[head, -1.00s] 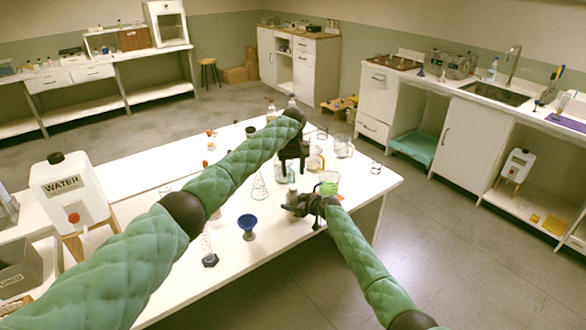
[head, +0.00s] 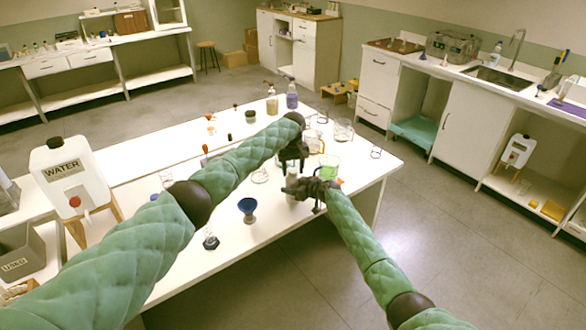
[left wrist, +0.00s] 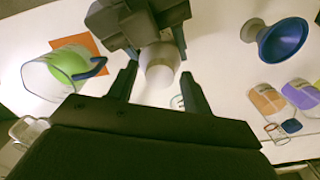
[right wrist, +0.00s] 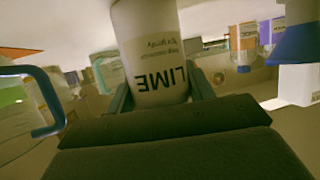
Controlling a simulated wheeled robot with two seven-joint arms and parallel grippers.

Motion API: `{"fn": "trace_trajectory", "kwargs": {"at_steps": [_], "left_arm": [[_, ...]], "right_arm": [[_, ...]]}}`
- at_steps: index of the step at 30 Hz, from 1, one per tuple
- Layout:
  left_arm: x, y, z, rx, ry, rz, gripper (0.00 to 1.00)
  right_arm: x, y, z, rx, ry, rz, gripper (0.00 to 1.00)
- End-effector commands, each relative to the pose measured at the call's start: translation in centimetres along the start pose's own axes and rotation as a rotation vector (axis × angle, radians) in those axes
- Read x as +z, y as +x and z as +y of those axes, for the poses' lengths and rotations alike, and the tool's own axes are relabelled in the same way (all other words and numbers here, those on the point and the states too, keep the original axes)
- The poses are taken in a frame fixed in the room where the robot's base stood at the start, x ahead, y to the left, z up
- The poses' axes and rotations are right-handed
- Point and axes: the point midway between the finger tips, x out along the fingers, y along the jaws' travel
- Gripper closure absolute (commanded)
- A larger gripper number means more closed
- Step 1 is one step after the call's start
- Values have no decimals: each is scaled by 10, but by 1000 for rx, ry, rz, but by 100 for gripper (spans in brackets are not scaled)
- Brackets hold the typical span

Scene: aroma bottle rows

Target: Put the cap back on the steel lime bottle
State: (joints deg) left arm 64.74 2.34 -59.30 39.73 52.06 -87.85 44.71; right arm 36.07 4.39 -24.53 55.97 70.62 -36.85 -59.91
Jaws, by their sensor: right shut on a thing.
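The steel lime bottle (right wrist: 155,45) is pale, with a dark LIME label in the right wrist view. My right gripper (head: 305,187) is shut around its body, over the table's front right part. In the left wrist view the bottle's pale round top (left wrist: 160,75) shows against the dark right gripper. My left gripper (left wrist: 159,78) is open, its two fingers on either side of that top with gaps beside it. In the head view the left gripper (head: 292,162) hangs just above the right one. I cannot make out a separate cap or tell whether the top is capped.
A beaker of green liquid (head: 329,167) stands close by on an orange square (left wrist: 90,48). A blue funnel (head: 247,205) stands to the left. Several bottles and glassware are behind. A water jug (head: 70,175) is at the far left.

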Motion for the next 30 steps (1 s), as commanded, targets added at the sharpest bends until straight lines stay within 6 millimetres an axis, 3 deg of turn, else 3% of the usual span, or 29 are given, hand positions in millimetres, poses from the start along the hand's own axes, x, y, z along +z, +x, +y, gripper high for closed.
{"fn": "trace_trajectory", "kwargs": {"at_steps": [1,6,7,16,30], "left_arm": [[0,0,0,0,0,0,60],[0,0,0,0,0,0,93],[0,0,0,0,0,0,96],[0,0,0,0,92,-1,96],[0,0,0,0,751,1,96]], "right_arm": [[0,0,0,0,0,0,100],[0,0,0,0,0,0,100],[0,0,0,0,0,0,100],[0,0,0,0,0,0,100],[0,0,0,0,0,0,100]]}}
